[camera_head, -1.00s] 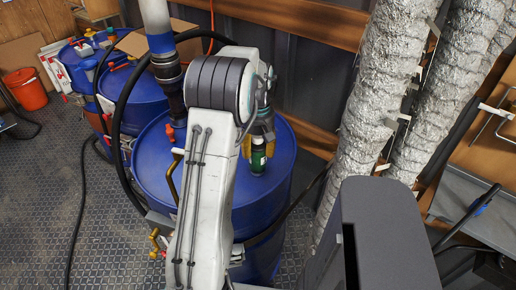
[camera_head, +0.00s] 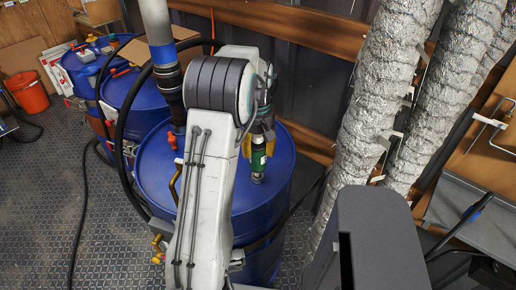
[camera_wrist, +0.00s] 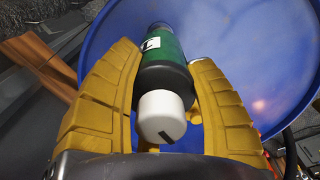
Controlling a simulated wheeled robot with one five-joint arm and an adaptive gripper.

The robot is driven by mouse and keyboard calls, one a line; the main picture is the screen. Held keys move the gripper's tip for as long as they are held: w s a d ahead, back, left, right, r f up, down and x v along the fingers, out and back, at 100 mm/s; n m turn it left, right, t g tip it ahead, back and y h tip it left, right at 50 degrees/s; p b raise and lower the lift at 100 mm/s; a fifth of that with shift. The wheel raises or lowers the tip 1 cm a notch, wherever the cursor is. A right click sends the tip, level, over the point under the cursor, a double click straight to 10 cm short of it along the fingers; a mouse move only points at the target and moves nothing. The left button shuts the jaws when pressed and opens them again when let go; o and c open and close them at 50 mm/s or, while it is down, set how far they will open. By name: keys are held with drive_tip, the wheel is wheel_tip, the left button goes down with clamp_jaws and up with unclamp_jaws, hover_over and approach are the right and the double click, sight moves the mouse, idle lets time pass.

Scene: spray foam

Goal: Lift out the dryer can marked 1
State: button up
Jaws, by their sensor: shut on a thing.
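The dryer can (camera_head: 258,160) is green with a dark end, over the top of the nearest blue drum (camera_head: 222,208). My gripper (camera_head: 262,139) is around it from above, with yellow fingers on both sides. In the wrist view the can (camera_wrist: 165,72) has a white cap toward the camera, a black shoulder and a green body. A white label with a dark mark is partly visible; I cannot read it surely. My gripper (camera_wrist: 166,98) is shut on the can. I cannot tell whether its far end touches the drum. My arm hides part of the drum top.
A black hose and fitting (camera_head: 170,85) stand left of my arm. More blue drums (camera_head: 140,98) are behind left. Silver-wrapped ducts (camera_head: 365,110) rise on the right. An orange bucket (camera_head: 32,95) is at far left.

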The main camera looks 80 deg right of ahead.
sight(258, 137)
drive_tip(key=shift+r+p, duration=1.4)
drive_tip(key=shift+r, duration=0.6)
